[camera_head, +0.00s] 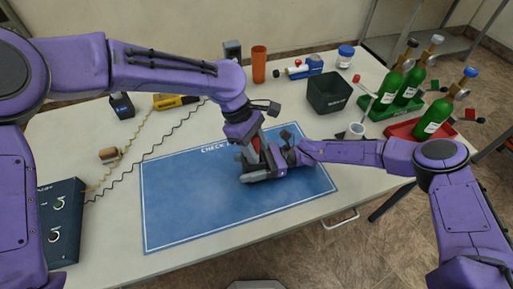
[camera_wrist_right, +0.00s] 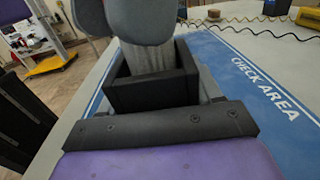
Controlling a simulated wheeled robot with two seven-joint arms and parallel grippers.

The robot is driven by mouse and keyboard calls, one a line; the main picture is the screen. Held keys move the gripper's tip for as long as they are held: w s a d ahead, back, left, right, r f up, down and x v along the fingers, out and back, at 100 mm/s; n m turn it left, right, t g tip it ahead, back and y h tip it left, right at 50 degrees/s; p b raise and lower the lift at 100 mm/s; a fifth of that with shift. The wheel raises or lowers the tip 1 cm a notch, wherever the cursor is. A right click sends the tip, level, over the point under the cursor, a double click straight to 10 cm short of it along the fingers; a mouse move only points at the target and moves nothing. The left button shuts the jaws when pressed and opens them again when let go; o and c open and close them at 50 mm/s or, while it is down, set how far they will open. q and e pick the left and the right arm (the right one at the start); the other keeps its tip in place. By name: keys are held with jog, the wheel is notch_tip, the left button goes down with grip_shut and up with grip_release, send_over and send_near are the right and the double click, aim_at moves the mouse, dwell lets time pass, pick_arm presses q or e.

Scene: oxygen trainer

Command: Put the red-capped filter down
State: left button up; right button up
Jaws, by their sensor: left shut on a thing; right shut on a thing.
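Both my grippers meet low over the blue mat (camera_head: 190,205) marked "CHECK AREA". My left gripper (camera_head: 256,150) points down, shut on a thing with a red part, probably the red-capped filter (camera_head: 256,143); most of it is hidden. My right gripper (camera_head: 262,172) comes in from the right and lies nearly flat, touching or very close to the left one. In the right wrist view its black jaws (camera_wrist_right: 152,80) are shut around a light grey piece (camera_wrist_right: 150,60), with rounded grey shapes above. I cannot tell whether both hold the same thing.
An orange cylinder (camera_head: 259,65), a black bin (camera_head: 328,95) and a blue-lidded jar (camera_head: 345,57) stand at the back. A dark box (camera_head: 60,222) with cables sits left. The mat's front left is clear.

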pick_arm(q)
jog(key=shift+w+f, duration=0.1)
jog(key=shift+f, duration=0.2)
jog(key=o, duration=1.1)
jog(key=v, duration=1.2)
pick_arm(e)
jog(key=o, duration=1.2)
jog(key=v, duration=1.2)
